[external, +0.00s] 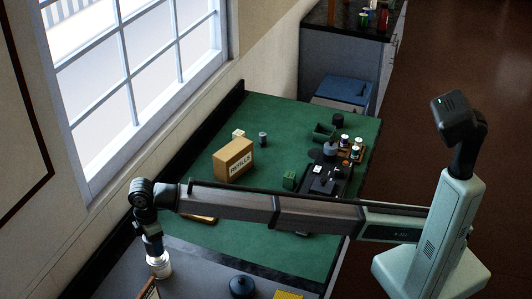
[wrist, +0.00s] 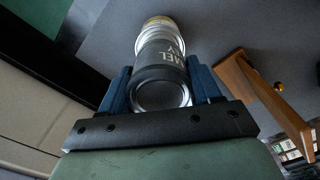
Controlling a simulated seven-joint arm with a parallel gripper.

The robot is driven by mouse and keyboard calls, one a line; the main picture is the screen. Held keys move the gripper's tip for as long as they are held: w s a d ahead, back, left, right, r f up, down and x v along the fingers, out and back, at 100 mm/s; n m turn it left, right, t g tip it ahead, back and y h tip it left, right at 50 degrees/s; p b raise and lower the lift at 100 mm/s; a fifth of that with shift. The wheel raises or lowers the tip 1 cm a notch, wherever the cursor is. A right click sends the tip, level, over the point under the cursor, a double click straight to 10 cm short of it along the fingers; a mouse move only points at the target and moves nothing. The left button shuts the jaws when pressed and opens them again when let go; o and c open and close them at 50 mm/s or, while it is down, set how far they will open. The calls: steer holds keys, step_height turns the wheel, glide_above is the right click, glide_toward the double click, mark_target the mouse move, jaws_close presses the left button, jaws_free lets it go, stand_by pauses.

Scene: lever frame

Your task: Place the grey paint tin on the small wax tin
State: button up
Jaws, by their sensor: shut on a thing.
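The grey paint tin (wrist: 162,62) has a dark grey label with pale lettering and silver ends. My gripper (wrist: 160,92) is shut on it, with a blue finger on either side. In the external view my gripper (external: 151,236) points down at the lower left, over the grey surface, with the paint tin (external: 154,248) below it. A pale, gold-edged piece, apparently the small wax tin (wrist: 158,21), shows at the paint tin's far end. It also shows in the external view (external: 160,268). The two look in line; I cannot tell whether they touch.
A wooden frame (wrist: 262,98) with a brass knob stands close by on the right in the wrist view. A dark round object (external: 240,285) and a yellow item (external: 287,295) lie to the right.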

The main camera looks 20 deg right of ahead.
steer(key=shift+f, duration=1.5)
steer(key=shift+f, duration=0.1)
steer(key=o, duration=1.2)
step_height(320, 180, up, 12)
steer(key=shift+r, duration=0.1)
